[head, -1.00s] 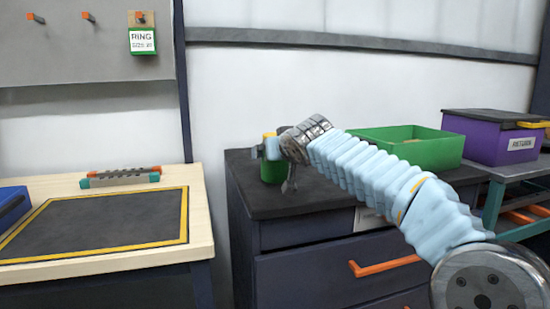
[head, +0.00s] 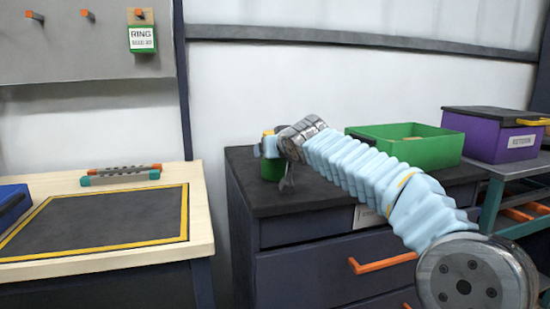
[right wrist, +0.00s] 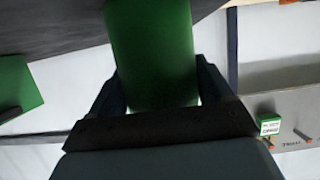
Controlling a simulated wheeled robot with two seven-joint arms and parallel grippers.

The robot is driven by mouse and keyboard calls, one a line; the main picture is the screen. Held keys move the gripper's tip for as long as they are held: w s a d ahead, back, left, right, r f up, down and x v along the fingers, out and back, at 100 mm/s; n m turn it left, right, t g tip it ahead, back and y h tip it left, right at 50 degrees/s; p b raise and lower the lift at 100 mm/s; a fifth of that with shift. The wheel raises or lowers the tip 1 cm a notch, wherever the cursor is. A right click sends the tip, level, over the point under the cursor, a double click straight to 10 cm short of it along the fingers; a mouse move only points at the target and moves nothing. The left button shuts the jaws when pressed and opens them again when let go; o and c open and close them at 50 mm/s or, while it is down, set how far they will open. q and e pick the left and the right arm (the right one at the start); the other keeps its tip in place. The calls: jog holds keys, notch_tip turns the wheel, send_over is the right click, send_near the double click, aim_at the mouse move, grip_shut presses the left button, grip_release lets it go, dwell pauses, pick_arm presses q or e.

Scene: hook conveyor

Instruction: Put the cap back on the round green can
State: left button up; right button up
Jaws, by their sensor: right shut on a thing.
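The round green can (head: 271,169) stands upright near the back left corner of the dark cabinet top. My left gripper is out of view.
A green open bin (head: 440,150) and a purple lidded box (head: 482,138) stand to the right, behind my arm. A wooden bench (head: 205,215) with a dark yellow-edged mat (head: 100,222) is at the left. A cabinet (head: 300,205) with orange handles is below the can.

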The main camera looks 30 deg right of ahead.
jog(key=shift+r, duration=0.1)
jog(key=shift+c, duration=0.3)
jog(key=shift+r, duration=0.55)
jog(key=r, duration=0.3)
jog(key=shift+s+p, duration=0.25)
jog(key=shift+p, duration=0.1)
jog(key=s+r, duration=0.9)
jog(key=s, duration=0.4)
jog(key=shift+s+a, duration=0.3)
jog(key=shift+a, duration=0.1)
jog(key=shift+f, duration=0.1)
